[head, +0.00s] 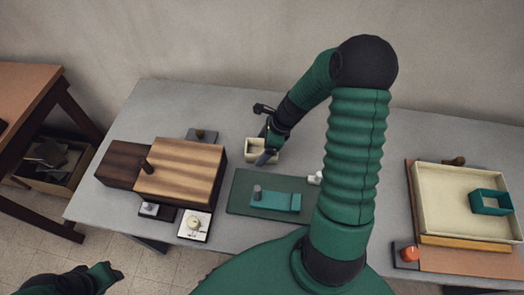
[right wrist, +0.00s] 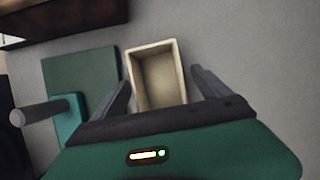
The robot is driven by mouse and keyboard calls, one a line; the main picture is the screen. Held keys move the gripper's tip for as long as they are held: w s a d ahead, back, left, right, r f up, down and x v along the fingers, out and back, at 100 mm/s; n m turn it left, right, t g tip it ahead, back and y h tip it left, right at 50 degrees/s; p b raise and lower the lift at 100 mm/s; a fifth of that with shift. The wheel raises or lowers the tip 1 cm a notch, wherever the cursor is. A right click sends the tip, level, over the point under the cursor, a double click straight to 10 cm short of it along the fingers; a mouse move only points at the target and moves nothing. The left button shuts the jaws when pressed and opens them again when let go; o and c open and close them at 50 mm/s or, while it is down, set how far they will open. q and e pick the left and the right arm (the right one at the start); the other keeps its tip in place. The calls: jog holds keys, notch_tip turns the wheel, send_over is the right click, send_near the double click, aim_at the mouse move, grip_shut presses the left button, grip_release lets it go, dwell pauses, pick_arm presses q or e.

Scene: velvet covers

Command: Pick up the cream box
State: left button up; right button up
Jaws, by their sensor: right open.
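The cream box (head: 252,148) is a small open-topped box standing on the grey table, behind the dark green mat. In the right wrist view the cream box (right wrist: 135,75) is empty and lies between and ahead of my fingers. My right gripper (head: 262,132) is open at the box, with one finger to each side of it in the right wrist view (right wrist: 160,88); I cannot tell whether they touch. My right gripper hides part of the box in the head view. A green arm part, probably my left, shows at the lower left; its gripper's jaws are not clear.
A dark green mat (head: 237,199) carries a teal block (head: 275,202) with a grey knob. A wooden box (head: 180,172) stands to the left. A large cream tray (head: 440,222) holding a teal frame (head: 490,201) is at the right. The table's back strip is clear.

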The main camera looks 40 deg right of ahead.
dwell(0.3)
jog(key=c, duration=1.5)
